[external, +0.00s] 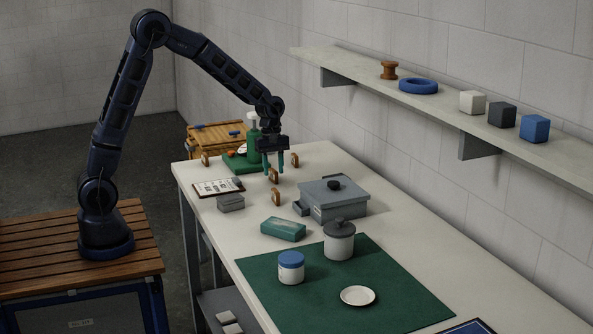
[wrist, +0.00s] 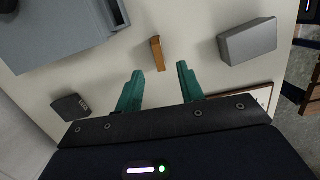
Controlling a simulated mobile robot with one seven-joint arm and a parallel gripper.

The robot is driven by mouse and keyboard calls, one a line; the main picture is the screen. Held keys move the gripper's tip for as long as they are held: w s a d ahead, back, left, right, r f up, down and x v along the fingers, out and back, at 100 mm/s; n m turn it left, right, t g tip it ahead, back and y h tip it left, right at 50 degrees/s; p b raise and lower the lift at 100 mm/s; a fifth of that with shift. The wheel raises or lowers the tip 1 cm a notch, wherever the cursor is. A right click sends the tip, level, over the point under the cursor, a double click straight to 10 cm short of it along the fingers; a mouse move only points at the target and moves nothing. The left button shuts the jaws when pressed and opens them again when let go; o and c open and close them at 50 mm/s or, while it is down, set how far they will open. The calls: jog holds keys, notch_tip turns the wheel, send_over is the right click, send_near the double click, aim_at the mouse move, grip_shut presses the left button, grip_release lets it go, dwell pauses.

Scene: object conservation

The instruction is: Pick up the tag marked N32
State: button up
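Several small tan-brown tags stand on the white table in the external view: one at the left (external: 205,158), one at the right (external: 294,160), one just below my gripper (external: 273,175) and one nearer the camera (external: 275,197). No N32 marking is readable on any of them. My gripper (external: 273,167) is above the far part of the table, its teal fingers pointing down. In the wrist view my gripper (wrist: 160,72) is open and empty, and one tan tag (wrist: 157,53) shows just beyond the fingertips, lined up with the gap.
A grey lidded box (external: 338,199) and a small grey box (external: 231,202) flank the nearer tags. A clipboard (external: 218,187) lies left. A green-bodied bottle (external: 253,140) stands behind my gripper. A dark labelled block (wrist: 70,107) shows beside my left finger in the wrist view.

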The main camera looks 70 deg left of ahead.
aim_at(275, 190)
jog(key=f, duration=0.4)
jog(key=shift+d+f, duration=0.1)
jog(key=shift+d, duration=0.15)
jog(key=shift+w+d+f, duration=0.1)
jog(key=shift+f, duration=1.2)
jog(key=shift+w+f, duration=0.1)
jog(key=shift+f, duration=1.2)
grip_shut()
